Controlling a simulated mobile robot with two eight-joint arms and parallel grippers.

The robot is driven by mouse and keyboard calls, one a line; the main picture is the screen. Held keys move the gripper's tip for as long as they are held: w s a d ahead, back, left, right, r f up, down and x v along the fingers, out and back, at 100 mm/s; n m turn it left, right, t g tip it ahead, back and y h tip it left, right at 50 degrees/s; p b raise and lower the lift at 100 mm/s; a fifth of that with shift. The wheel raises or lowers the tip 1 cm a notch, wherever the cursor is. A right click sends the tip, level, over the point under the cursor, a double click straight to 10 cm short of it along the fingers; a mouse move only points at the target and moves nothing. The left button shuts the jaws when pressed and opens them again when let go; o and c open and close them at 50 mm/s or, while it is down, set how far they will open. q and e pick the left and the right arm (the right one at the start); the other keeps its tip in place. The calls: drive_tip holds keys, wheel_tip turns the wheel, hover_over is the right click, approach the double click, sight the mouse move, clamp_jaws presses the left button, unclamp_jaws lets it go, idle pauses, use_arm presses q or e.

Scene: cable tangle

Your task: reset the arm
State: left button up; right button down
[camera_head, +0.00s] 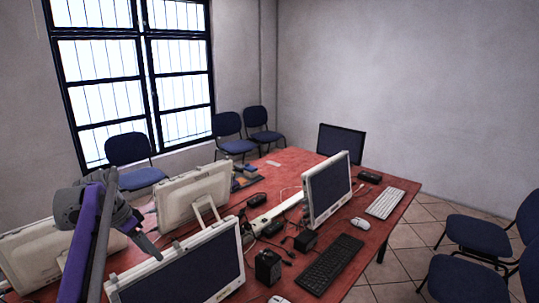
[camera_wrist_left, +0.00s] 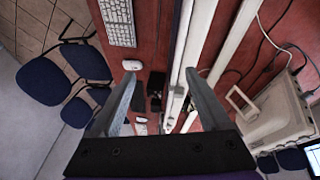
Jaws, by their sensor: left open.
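My left arm, purple and grey, comes in from the left of the head view. My left gripper (camera_head: 148,245) hangs above the near left part of the table, over the monitors' backs and tops. In the left wrist view my left gripper (camera_wrist_left: 160,78) shows two grey fingers spread apart with nothing held between them. The white cable trunking (camera_wrist_left: 183,55) lies below and beyond the fingers. My right arm is in neither view.
The red table (camera_head: 285,163) carries several monitors (camera_head: 327,188), a black keyboard (camera_head: 331,263), a white keyboard (camera_head: 385,203), a white mouse (camera_head: 360,223), black adapters (camera_head: 268,266) and loose cables. Blue chairs (camera_head: 478,234) stand around it. Free floor (camera_head: 405,240) shows at right.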

use_arm(q)
drive_tip(key=s+d+n+y, duration=0.1)
drive_tip(key=s+d+n, duration=0.1)
drive_tip(key=s+d, duration=0.55)
drive_tip(key=s+d+f+n+t+y, duration=0.1)
drive_tip(key=s+d+f+n+t, duration=0.1)
drive_tip(key=s+d+f, duration=0.3)
drive_tip(key=s+d+f+n+t+y, duration=0.1)
drive_tip(key=s+d+f, duration=0.3)
drive_tip(key=s+f, duration=0.7)
drive_tip(key=s+n, duration=0.1)
drive_tip(key=s, duration=0.5)
drive_tip(key=shift+d+f+t+y, duration=0.2)
drive_tip(key=shift+d+t+y, duration=0.1)
drive_tip(key=shift+d+t, duration=0.1)
drive_tip(key=shift+a, duration=0.1)
